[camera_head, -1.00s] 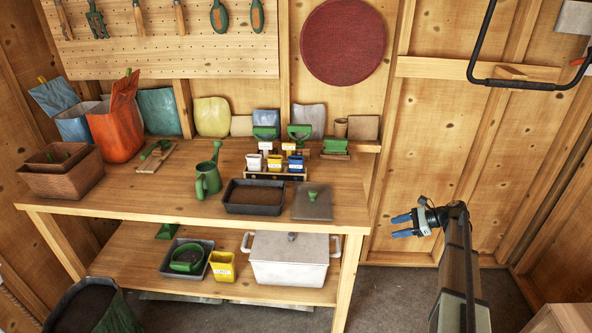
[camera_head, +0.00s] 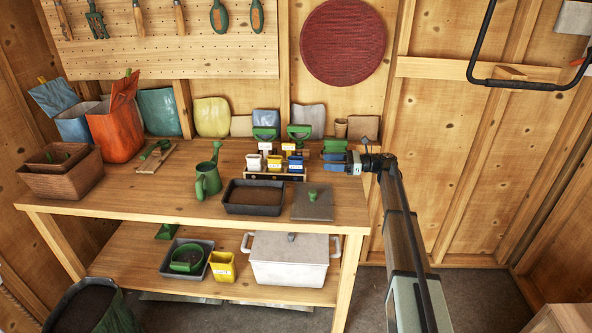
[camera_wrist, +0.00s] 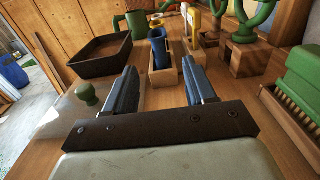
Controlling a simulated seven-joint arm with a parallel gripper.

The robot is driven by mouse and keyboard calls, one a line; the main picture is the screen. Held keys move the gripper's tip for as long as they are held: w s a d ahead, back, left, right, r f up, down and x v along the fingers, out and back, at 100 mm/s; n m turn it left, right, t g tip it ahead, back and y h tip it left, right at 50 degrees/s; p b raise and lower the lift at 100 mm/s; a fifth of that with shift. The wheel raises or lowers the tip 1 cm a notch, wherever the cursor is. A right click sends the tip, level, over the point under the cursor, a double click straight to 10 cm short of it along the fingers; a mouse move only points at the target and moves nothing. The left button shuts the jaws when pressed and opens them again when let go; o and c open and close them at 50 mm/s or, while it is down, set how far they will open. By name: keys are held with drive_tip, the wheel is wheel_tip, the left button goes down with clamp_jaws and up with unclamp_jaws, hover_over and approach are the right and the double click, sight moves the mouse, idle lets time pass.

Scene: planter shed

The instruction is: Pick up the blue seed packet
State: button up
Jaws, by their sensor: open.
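The blue seed packet (camera_head: 295,164) stands at the right end of the front row in a small wooden rack (camera_head: 262,176) on the workbench. In the wrist view the blue packet (camera_wrist: 158,46) appears straight ahead, between and beyond my two fingers, its lower part inside the rack (camera_wrist: 163,80). My gripper (camera_head: 327,152) is to the right of the rack, above the bench, with its blue fingers pointing left towards it. In the wrist view my gripper (camera_wrist: 158,70) is open, with nothing between its fingers.
White (camera_head: 254,162) and yellow (camera_head: 275,162) packets share the rack, with green-handled tools behind. A black soil tray (camera_head: 253,197) and a grey lid with a green knob (camera_head: 312,203) lie in front. A green-topped brush (camera_wrist: 296,80) is close on the right in the wrist view.

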sight(291, 163)
drive_tip(key=shift+s+a+r, duration=0.1)
drive_tip(key=shift+a, duration=0.7)
drive_tip(key=a, duration=0.7)
drive_tip(key=shift+a, duration=0.4)
drive_tip(key=shift+a+f, duration=0.2)
drive_tip(key=shift+a, duration=0.7)
drive_tip(key=shift+a+f, duration=0.2)
drive_tip(key=shift+a, duration=0.7)
drive_tip(key=shift+a+f, duration=0.2)
drive_tip(key=shift+a, duration=0.7)
clamp_jaws()
